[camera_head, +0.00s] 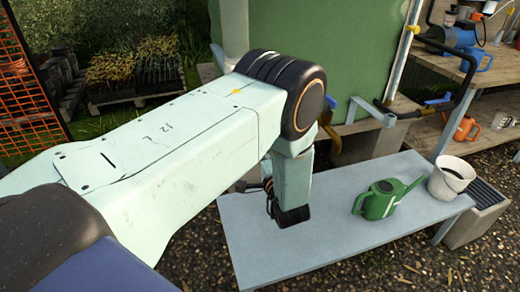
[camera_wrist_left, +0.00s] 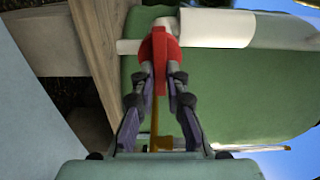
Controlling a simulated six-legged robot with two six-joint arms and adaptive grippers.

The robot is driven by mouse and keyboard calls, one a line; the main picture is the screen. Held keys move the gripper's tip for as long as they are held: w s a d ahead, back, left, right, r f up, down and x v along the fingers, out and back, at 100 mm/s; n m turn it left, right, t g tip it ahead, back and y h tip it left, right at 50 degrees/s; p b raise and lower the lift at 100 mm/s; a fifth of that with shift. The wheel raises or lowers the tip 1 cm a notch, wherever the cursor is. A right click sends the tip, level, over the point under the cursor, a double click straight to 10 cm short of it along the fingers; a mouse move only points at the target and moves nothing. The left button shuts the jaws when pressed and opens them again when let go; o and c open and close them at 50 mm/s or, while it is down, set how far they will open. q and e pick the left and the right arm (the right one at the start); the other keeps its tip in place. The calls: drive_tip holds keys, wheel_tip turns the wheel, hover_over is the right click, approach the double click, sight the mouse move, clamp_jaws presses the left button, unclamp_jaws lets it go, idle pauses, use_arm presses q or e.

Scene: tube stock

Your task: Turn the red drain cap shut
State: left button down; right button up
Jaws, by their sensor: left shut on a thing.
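The red drain cap (camera_wrist_left: 158,46) shows in the left wrist view, in front of the green tank (camera_wrist_left: 230,75) and next to a white pipe (camera_wrist_left: 215,28). My left gripper (camera_wrist_left: 161,74) is shut on the cap, with one finger on each side of its lower part. In the head view my left arm reaches in front of the green tank (camera_head: 360,50) and bends down over the grey bench. The cap and my left fingertips cannot be made out there. My right gripper is in neither view.
A green watering can (camera_head: 381,199) and a white bucket (camera_head: 452,176) stand on the right of the grey bench (camera_head: 290,255). Wooden shelves (camera_head: 445,62) with tools stand at the right. An orange mesh (camera_head: 25,75) stands at the left.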

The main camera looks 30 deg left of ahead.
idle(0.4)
use_arm(q)
drive_tip(key=c, duration=1.4)
unclamp_jaws()
drive_tip(key=shift+a, duration=0.1)
drive_tip(key=shift+o, duration=0.2)
drive_tip(key=v, duration=0.7)
drive_tip(key=shift+s+d, duration=0.15)
drive_tip(key=shift+d, duration=0.1)
